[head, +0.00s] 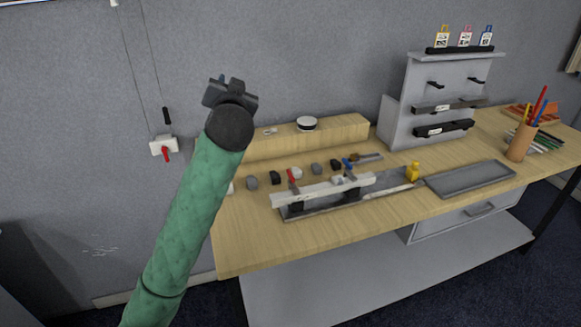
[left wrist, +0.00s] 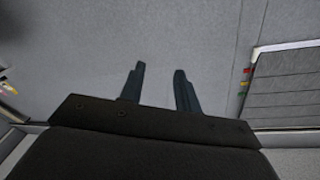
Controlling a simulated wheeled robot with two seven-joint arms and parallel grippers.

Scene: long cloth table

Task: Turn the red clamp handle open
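The red clamp handle (head: 291,175) stands upright near the left end of a pale bar (head: 325,188) in a fixture on the table. A blue clamp handle (head: 348,163) is near the bar's right part. My left gripper (head: 226,83) is raised in front of the grey wall, up and left of the red handle and apart from it. In the left wrist view its two dark fingers (left wrist: 160,85) are spread with nothing between them. That view does not show the clamps. My right gripper is in neither view.
Several small dark and grey blocks (head: 275,177) lie behind the fixture. A grey tray (head: 470,179), a yellow bottle (head: 413,172) and a pencil cup (head: 520,143) stand to the right. A wall switch (head: 163,146) hangs left. The table's front left is clear.

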